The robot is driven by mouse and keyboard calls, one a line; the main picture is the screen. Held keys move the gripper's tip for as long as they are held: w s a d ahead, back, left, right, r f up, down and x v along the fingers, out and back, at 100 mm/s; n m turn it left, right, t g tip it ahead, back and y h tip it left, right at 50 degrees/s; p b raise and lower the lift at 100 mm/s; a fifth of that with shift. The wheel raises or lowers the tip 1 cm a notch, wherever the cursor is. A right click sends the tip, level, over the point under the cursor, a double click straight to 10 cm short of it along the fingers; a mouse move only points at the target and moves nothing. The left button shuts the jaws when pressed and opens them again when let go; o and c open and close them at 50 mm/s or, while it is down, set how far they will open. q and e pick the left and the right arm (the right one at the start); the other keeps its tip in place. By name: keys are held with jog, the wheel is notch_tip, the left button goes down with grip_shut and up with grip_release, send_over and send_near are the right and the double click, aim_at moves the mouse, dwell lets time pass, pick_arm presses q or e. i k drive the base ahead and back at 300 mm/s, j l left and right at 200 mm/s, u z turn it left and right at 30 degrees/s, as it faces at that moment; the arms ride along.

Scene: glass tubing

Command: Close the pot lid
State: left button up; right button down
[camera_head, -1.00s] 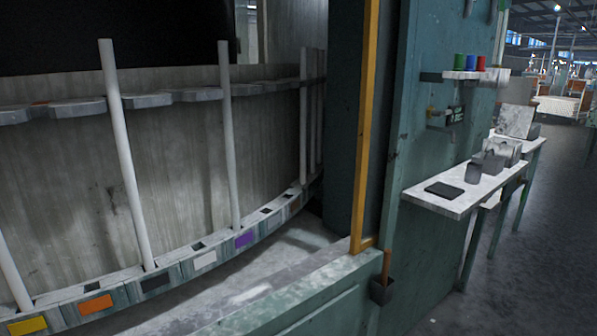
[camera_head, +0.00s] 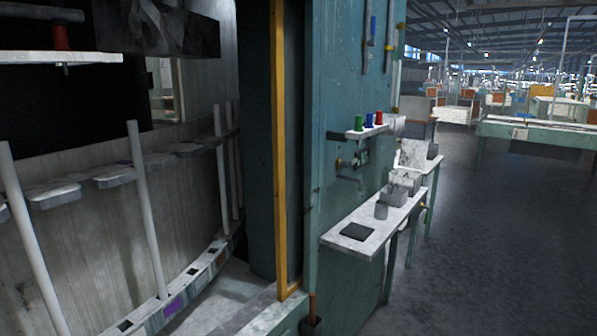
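I cannot make out a pot or a pot lid for certain. A small grey cup-like container (camera_head: 381,210) stands on a narrow pale shelf table (camera_head: 345,225) at the right of the green wall. Behind it are grey box-like containers (camera_head: 398,192). A pale speckled slab (camera_head: 412,154) stands tilted behind them; I cannot tell whether it is a lid. A flat dark square (camera_head: 356,231) lies on the near end of the table. Neither of my grippers is in view.
Red, blue and green spools (camera_head: 368,121) stand on a small wall shelf. A yellow post (camera_head: 280,150) edges the green machine wall (camera_head: 340,80). White rods (camera_head: 147,210) stand in a curved rack at left. Open dark floor (camera_head: 480,250) lies at right, with workbenches (camera_head: 530,130) beyond.

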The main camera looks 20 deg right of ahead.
aim_at(413, 154)
jog(key=i+l+z, duration=1.15)
jog(key=i, duration=0.15)
jog(key=i+l+z, duration=0.35)
jog(key=i, duration=0.2)
jog(key=i+z, duration=0.4)
jog(key=i, duration=0.15)
jog(key=i+u, duration=0.25)
jog(key=i, duration=0.2)
jog(key=i+l+u, duration=0.25)
jog(key=i, duration=0.2)
jog(key=i+l+u, duration=0.2)
jog(key=i, duration=0.2)
jog(key=i+l+u, duration=0.25)
jog(key=i, duration=0.2)
jog(key=i+l+u, duration=0.15)
jog(key=u, duration=0.3)
jog(key=i+l+u, duration=0.2)
jog(key=u, duration=0.25)
jog(key=i+l+u, duration=0.2)
jog(key=u, duration=0.25)
jog(key=l+u, duration=0.45)
jog(key=i+l+u, duration=0.1)
jog(key=l+u, duration=0.2)
jog(key=u, duration=0.15)
jog(key=i+l+u, duration=0.1)
jog(key=l+u, duration=0.85)
jog(key=l, duration=0.2)
jog(key=j+u, duration=0.15)
